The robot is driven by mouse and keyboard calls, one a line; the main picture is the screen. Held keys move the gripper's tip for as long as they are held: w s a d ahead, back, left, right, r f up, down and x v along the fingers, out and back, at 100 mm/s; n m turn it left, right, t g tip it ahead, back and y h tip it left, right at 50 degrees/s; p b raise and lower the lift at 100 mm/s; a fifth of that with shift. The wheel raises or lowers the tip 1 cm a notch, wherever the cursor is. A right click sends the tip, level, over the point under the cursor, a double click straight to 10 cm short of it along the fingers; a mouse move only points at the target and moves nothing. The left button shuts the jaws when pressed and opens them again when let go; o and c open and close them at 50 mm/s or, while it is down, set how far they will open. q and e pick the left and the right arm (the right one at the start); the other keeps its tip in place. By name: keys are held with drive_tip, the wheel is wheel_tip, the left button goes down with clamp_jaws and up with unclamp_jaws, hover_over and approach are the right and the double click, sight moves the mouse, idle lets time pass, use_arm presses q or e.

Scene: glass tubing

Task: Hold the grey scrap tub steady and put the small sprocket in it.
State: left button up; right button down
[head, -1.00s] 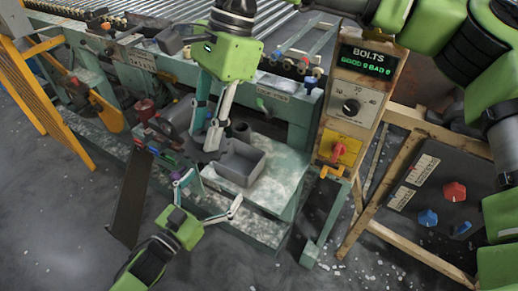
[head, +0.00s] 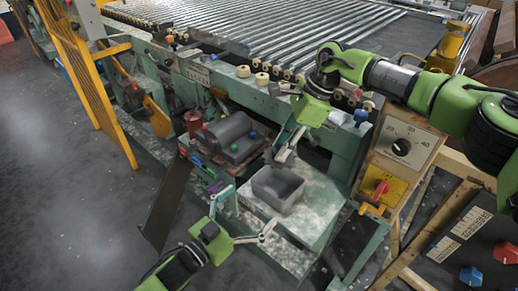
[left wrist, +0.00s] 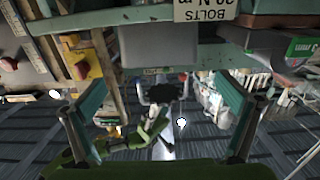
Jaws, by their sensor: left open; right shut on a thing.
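The grey scrap tub (head: 268,196) stands open and upright on the pale worn table top, and its grey side also shows in the left wrist view (left wrist: 158,46). My left gripper (head: 246,214) is open at the tub's near left side, with its fingers spread and apart from the tub. Its two fingers frame the left wrist view. My right gripper (head: 280,156) is shut just beyond the tub's far rim, above the table. A small dark piece, which I take as the small sprocket (head: 269,157), is at its fingertips; its teeth are too small to make out.
The roller conveyor (head: 290,45) lies behind. A control box (head: 398,150) with a yellow switch plate stands at the right. The table top (head: 312,215) right of the tub is bare.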

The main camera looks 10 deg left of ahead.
use_arm(q)
approach(288, 170)
drive_tip(key=x, duration=0.5)
drive_tip(key=shift+s, duration=0.1)
drive_tip(key=c, duration=1)
